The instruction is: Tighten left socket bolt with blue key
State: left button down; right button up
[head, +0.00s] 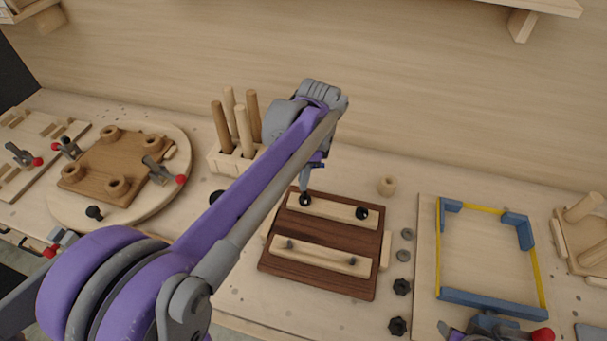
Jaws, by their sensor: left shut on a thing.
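My left gripper (312,168) reaches down over the dark brown board (315,232) in the middle of the bench. It is shut on a small blue tool, the blue key (317,161), mostly hidden by the jaws and wrist. The gripper's low end is right above the left black bolt (305,200) on the rear pale strip (332,208). I cannot tell whether the key touches the bolt. A second black bolt (362,213) sits at the strip's right end.
A block of wooden pegs (222,160) stands behind my left arm. A round board with clamps (75,210) lies left. A blue and yellow frame (492,297) lies right.

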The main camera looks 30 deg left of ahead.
pick_arm(q)
jog(key=shift+f+b, duration=0.55)
jog(key=shift+f, duration=0.65)
pick_arm(e)
jog(key=shift+s+f, duration=0.3)
jog(key=shift+f, duration=0.55)
pick_arm(q)
jog(key=shift+m, duration=0.3)
pick_arm(e)
jog(key=shift+f, duration=0.1)
pick_arm(q)
jog(key=m, duration=0.4)
jog(key=shift+w+m+t, duration=0.1)
jog(key=shift+m+t, duration=0.2)
jog(key=shift+m, duration=0.1)
jog(key=m, duration=0.7)
jog(key=shift+w+m+t, duration=0.1)
jog(key=shift+m+t, duration=0.2)
jog(key=shift+t, duration=0.1)
jog(key=m, duration=0.3)
jog(key=shift+w, duration=0.1)
pick_arm(e)
jog(key=shift+r, duration=0.2)
